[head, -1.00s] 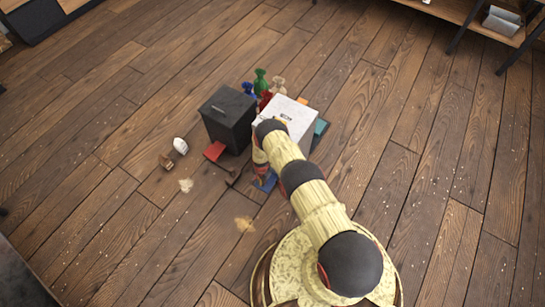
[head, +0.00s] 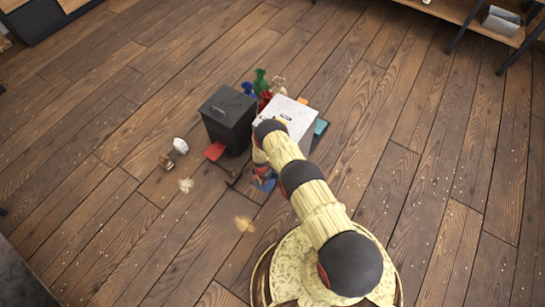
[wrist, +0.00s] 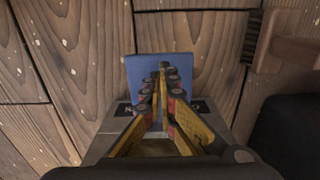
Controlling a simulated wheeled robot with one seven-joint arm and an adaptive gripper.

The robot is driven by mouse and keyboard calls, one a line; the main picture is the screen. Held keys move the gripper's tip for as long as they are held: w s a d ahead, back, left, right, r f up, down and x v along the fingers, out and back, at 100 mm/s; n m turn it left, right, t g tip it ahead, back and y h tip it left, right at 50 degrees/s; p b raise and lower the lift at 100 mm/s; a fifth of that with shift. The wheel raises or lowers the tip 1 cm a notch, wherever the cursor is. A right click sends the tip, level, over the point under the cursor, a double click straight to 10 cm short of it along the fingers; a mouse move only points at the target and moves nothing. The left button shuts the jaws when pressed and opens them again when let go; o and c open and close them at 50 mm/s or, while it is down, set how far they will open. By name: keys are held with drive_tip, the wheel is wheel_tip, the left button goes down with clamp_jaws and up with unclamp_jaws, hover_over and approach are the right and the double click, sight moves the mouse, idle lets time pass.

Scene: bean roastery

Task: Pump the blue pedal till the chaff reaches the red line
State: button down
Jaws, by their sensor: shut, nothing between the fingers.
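The blue pedal (head: 266,185) lies low at the foot of the pale box (head: 297,118), partly hidden by my gripper. My gripper (head: 262,172) is shut and empty, pointing down at the pedal. In the wrist view the blue pedal (wrist: 186,66) is a flat plate behind my closed fingertips (wrist: 163,68). The fingertips overlap it; I cannot tell whether they touch it. My arm covers part of the pale box. I cannot make out the chaff or a red line.
A dark box (head: 228,118) stands left of the pale one, with a red pedal (head: 214,151) at its foot. A teal plate (head: 320,127) is at the right. A brush (wrist: 282,45) lies beside the blue pedal. Several coloured sacks stand behind. The floor at right is clear.

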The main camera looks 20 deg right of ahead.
drive_tip(key=shift+f, duration=1.6)
drive_tip(key=shift+s+f, duration=0.15)
drive_tip(key=shift+f, duration=0.8)
drive_tip(key=shift+r+p, duration=2.9)
drive_tip(key=shift+r, duration=1.65)
